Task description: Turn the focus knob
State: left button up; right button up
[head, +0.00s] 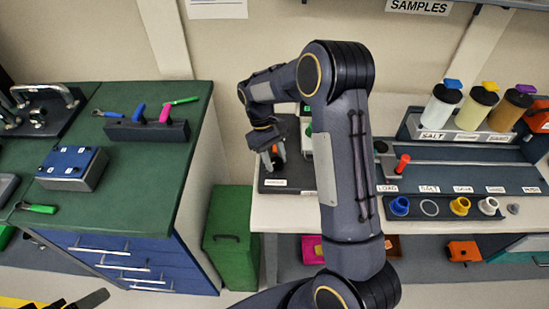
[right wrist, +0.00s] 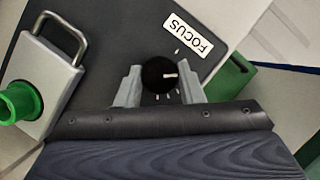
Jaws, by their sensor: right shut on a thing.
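The focus knob (right wrist: 159,75) is a round black knob with a white pointer line, on a dark panel with white tick marks around it. A white label reading FOCUS (right wrist: 187,35) is beside it. In the right wrist view my right gripper (right wrist: 161,82) has one finger on each side of the knob and is shut on it. The pointer points to the right in that view. In the head view my right gripper (head: 272,158) is at the dark base plate on the bench, and the knob is hidden there. My left gripper is not in view.
A metal handle on a grey block (right wrist: 60,50) and a green cylinder (right wrist: 20,101) are close to the knob. A green bin (head: 228,240) stands below, left of the bench. Bottles (head: 441,105) and coloured rings stand to the right of my arm.

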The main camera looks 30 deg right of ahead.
jog(key=m+y, duration=0.1)
jog(key=m, duration=0.2)
jog(key=m+y, duration=0.1)
jog(key=m, duration=0.2)
jog(key=shift+d+m+t+y, duration=0.2)
jog(key=shift+m+t+y, duration=0.1)
jog(key=shift+m, duration=0.1)
dwell(0.4)
jog(key=o, duration=1)
jog(key=shift+r, duration=0.15)
jog(key=b+v, duration=0.1)
jog(key=v, duration=0.6)
jog(key=shift+w+d+r, duration=0.1)
jog(key=shift+w+r, duration=0.05)
jog(key=shift+r, duration=0.1)
